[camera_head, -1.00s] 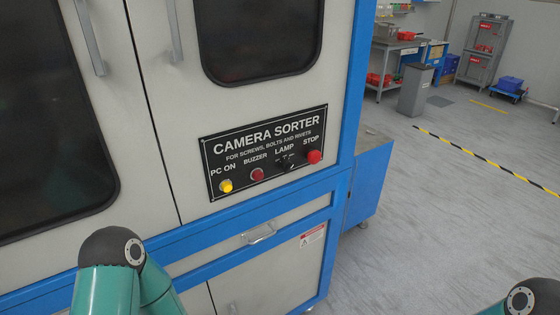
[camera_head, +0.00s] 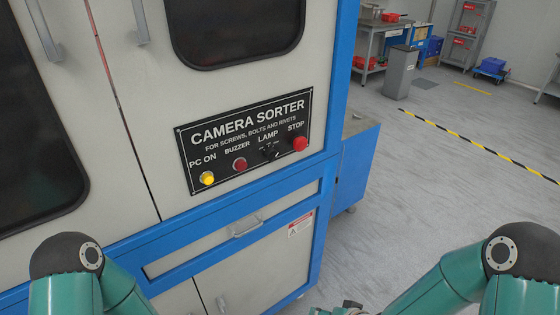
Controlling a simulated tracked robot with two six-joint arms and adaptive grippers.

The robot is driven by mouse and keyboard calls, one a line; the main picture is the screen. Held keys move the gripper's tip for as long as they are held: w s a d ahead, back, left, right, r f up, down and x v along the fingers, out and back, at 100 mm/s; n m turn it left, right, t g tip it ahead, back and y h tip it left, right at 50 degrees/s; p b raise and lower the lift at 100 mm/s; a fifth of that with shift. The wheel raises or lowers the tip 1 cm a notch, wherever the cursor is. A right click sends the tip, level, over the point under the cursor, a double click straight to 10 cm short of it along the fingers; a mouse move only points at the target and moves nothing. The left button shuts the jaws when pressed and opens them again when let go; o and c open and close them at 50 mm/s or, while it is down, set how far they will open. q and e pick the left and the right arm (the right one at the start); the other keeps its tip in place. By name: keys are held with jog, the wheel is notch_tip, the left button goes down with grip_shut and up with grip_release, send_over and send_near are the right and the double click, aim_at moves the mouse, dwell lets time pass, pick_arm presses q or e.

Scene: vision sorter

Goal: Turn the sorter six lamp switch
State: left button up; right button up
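The black lamp switch (camera_head: 271,154) is a small knob under the word LAMP on the black camera sorter panel (camera_head: 250,115). On the same panel are a yellow PC ON button (camera_head: 207,178), a red buzzer button (camera_head: 239,164) and a red STOP button (camera_head: 300,144). My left arm shows at the lower left, but its gripper is out of view. My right arm comes in from the lower right. Part of what seems to be its gripper (camera_head: 345,309) shows at the bottom edge, below and right of the panel and well apart from it. Its fingers are cut off.
The sorter cabinet has a blue frame (camera_head: 336,95), two dark windows and a drawer handle (camera_head: 245,228) below the panel. A blue side box (camera_head: 357,165) stands at its right. Open grey floor (camera_head: 430,190) lies to the right, with a bin (camera_head: 401,72) and shelves behind.

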jog(key=w+r+t+y+b, duration=0.15)
jog(key=w+r+t, duration=0.35)
jog(key=w+r, duration=0.7)
jog(key=n+t+y+b, duration=0.1)
jog(key=t+y, duration=0.3)
jog(key=y, duration=0.1)
send_near(272, 155)
jog(key=p+x, duration=0.3)
jog(key=x, duration=0.6)
jog(key=shift+w+d, duration=0.2)
jog(key=shift+d, duration=0.05)
jog(key=shift+f, duration=0.15)
